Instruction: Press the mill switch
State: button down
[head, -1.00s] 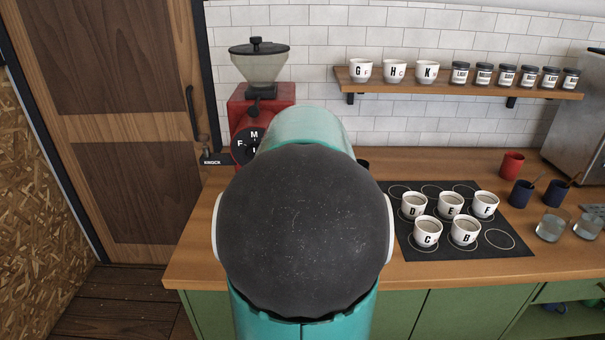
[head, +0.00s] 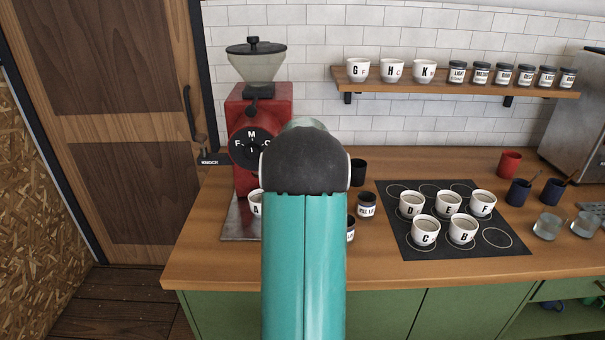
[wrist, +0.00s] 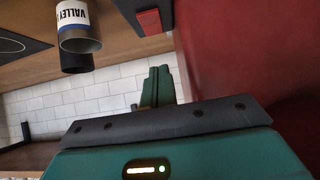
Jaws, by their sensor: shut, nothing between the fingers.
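The red mill (head: 241,107) with its clear hopper stands at the back left of the counter in the head view. Its red side (wrist: 225,50) fills the right of the wrist view. A red rectangular switch (wrist: 148,21) in a dark housing shows at the top middle of the wrist view, beside the mill's red side. My gripper (wrist: 159,74) is shut and empty in the wrist view, a little below the switch in the picture and apparently apart from it. In the head view my arm hides the gripper and the switch.
A white cup marked A (head: 255,203) stands on the tray under the mill. Lettered cups sit on a black mat (head: 497,247) farther right.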

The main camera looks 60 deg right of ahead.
jog(key=f, duration=0.1)
jog(key=d+f, duration=0.1)
jog(key=w+f, duration=0.1)
jog(key=f, duration=0.1)
jog(key=shift+d, duration=0.4)
jog(key=shift+f, duration=0.6)
jog(key=shift+d, duration=0.1)
